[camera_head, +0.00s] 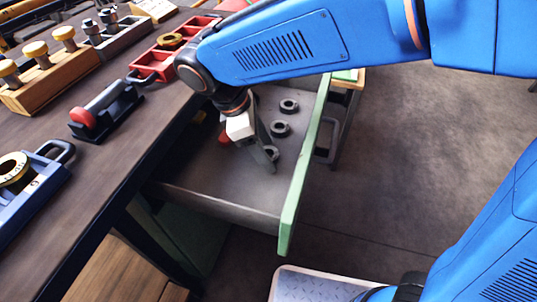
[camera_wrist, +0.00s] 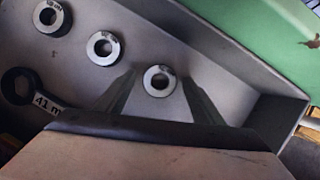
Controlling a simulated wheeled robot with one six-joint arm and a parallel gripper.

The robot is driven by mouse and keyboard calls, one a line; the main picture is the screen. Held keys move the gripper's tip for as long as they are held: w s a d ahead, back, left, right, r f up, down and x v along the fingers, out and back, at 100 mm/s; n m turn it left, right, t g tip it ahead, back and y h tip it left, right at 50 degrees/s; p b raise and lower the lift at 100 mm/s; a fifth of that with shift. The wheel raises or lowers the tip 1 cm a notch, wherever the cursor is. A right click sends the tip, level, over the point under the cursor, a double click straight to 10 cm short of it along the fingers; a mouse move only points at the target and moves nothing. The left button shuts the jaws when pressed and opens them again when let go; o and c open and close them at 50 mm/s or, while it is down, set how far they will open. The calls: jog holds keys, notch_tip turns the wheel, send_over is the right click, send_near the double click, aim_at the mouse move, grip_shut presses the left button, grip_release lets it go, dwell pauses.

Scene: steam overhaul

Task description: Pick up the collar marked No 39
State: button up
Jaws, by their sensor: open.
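Three dark-sided collars with pale top faces lie in a row in an open drawer. The far collar (camera_head: 289,105), the middle collar (camera_head: 280,129) and the near collar (camera_head: 272,153) show in the head view. In the wrist view they are the left collar (camera_wrist: 52,18), the middle collar (camera_wrist: 103,48) and the right collar (camera_wrist: 159,80). Each has small marks on its face, too small to read, so I cannot tell which is No 39. My gripper (camera_wrist: 157,92) is open and empty, its fingers on either side of the right collar in the wrist view. The head view partly hides that collar.
The drawer (camera_head: 225,202) has a green front panel (camera_head: 302,175) and raised walls. A dark wrench marked "41 m" (camera_wrist: 48,103) lies left of my gripper in the wrist view. On the bench are a red tray (camera_head: 150,66), a blue tray (camera_head: 40,192) and a wooden block (camera_head: 48,82).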

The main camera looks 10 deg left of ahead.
jog(key=c, duration=1.3)
jog(key=shift+r, duration=0.1)
